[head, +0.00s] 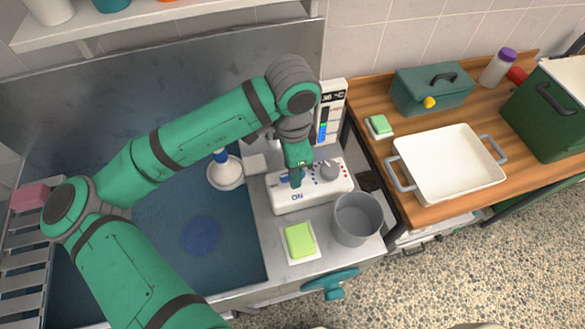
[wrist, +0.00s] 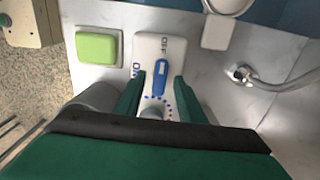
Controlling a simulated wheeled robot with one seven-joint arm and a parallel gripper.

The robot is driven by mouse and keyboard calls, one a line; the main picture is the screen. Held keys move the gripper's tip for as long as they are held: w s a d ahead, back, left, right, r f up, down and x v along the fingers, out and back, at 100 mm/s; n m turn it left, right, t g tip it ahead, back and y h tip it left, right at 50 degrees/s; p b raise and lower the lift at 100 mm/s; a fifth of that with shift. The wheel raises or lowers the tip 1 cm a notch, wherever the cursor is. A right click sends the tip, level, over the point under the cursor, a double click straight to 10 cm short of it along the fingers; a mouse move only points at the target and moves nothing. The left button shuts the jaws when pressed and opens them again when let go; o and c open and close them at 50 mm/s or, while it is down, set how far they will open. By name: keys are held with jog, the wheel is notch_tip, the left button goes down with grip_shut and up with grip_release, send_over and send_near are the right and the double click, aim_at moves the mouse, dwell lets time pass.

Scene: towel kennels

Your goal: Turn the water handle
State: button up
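The white control box (head: 318,190) sits on the metal counter right of the basin. It also shows in the wrist view (wrist: 148,45), with "OFF" at its far end and "ON" at its left side. The blue handle (wrist: 161,76) on it points toward "OFF". A grey round knob (head: 329,170) with coloured dots around it is on the same box. My gripper (head: 296,180) is over the box, pointing down. In the wrist view its two fingers (wrist: 159,84) are apart, one on each side of the blue handle. I cannot tell whether they touch it.
A green sponge (head: 300,240) and a grey pot (head: 357,218) stand close by the box. A teal handle-like piece (head: 331,283) is at the counter's front. The blue basin (head: 200,235) lies left. A white tray (head: 447,165) is on the wooden counter at right.

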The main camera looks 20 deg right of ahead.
notch_tip(320, 180, up, 10)
dwell(0.5)
dwell(0.4)
